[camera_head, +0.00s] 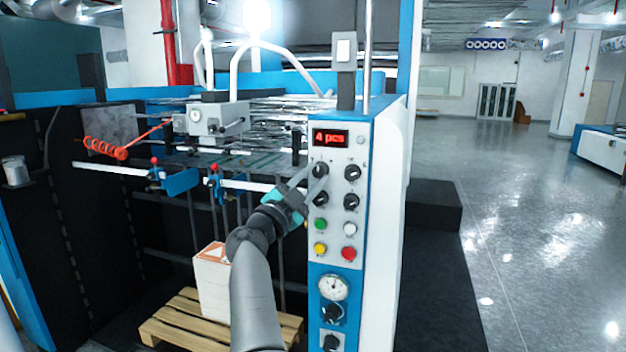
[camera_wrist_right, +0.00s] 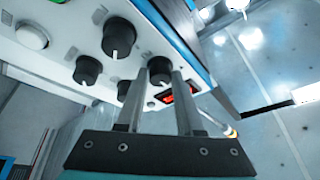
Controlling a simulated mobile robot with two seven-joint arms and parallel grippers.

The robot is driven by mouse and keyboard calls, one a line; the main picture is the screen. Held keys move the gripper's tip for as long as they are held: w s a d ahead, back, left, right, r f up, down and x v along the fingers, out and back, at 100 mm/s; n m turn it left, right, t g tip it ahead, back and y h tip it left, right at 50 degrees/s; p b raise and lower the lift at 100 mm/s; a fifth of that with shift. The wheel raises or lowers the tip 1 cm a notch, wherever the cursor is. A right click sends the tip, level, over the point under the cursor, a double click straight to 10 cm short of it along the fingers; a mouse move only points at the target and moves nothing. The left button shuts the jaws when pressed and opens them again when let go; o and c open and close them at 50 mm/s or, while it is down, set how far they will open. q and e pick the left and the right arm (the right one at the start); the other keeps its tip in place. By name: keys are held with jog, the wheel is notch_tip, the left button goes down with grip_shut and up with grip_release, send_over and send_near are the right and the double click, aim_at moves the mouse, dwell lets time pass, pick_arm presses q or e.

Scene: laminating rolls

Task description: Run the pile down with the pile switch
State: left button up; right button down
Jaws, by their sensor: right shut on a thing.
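My right gripper (camera_head: 317,176) reaches the control panel (camera_head: 340,220) from the lower left. Its fingers are shut on the upper left black knob (camera_head: 319,170), just below the red display reading "4 pcs" (camera_head: 330,138). In the right wrist view the same knob (camera_wrist_right: 160,69) shows between the fingertips of the right gripper (camera_wrist_right: 160,82). I cannot read labels, so I cannot tell which knob is the pile switch. The pile (camera_head: 212,284), pale with an orange-edged top, stands on a wooden pallet (camera_head: 180,325), partly behind my right arm. My left gripper is not in view.
Other black knobs (camera_head: 351,172) and green, white, yellow and red buttons (camera_head: 348,254) sit close around the gripped knob. A gauge (camera_head: 333,288) is lower down. Feeder bars and an orange coiled hose (camera_head: 105,148) are left. Open floor (camera_head: 530,230) lies right.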

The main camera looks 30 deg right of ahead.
jog(key=shift+r, duration=0.1)
jog(key=c, duration=0.5)
grip_release()
jog(key=shift+c, duration=0.2)
